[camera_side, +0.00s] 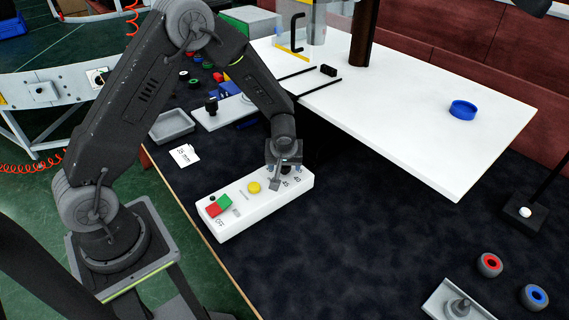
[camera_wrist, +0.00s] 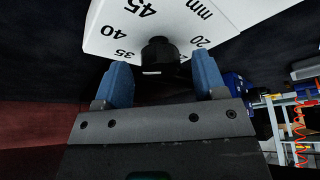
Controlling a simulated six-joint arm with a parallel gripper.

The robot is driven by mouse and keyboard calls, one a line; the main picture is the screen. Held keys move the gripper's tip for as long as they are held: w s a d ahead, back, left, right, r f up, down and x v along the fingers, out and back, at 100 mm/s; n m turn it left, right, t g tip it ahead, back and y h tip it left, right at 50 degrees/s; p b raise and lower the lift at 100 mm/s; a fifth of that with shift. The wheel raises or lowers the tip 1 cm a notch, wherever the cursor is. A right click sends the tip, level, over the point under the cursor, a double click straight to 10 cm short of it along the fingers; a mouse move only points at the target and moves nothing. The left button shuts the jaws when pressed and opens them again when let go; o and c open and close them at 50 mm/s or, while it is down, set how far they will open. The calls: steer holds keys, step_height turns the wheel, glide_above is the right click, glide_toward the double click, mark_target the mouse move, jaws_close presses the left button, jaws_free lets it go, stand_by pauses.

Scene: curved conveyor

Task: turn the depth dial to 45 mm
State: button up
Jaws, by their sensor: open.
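The white control box (camera_side: 268,207) lies on the dark mat, with the depth scale at its far right end. In the wrist view the black dial (camera_wrist: 160,52) is ringed by printed numbers, among them 45, 40, 35 and 20, and "mm". A short white mark shows on the dial's side facing my gripper, away from the 45. My gripper (camera_side: 286,168) is over the dial end of the box, largely hiding the dial in the side view. In the wrist view its two blue fingers (camera_wrist: 161,66) are open, one each side of the dial, with gaps visible.
The box also carries a yellow button (camera_side: 254,187) and a green and red switch (camera_side: 219,205). A small printed card (camera_side: 185,155) and grey tray (camera_side: 172,126) lie to the left.

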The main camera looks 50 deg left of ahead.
steer(key=shift+w+a+f, duration=0.1)
steer(key=shift+f, duration=0.15)
steer(key=c, duration=0.9)
steer(key=shift+c, duration=0.2)
steer(key=shift+a+m+t+h, duration=0.1)
steer(key=shift+m+t+h, duration=0.3)
steer(key=shift+m, duration=0.9)
steer(key=shift+m+t+h, duration=0.3)
steer(key=shift+m+h, duration=0.1)
steer(key=shift+m, duration=1.4)
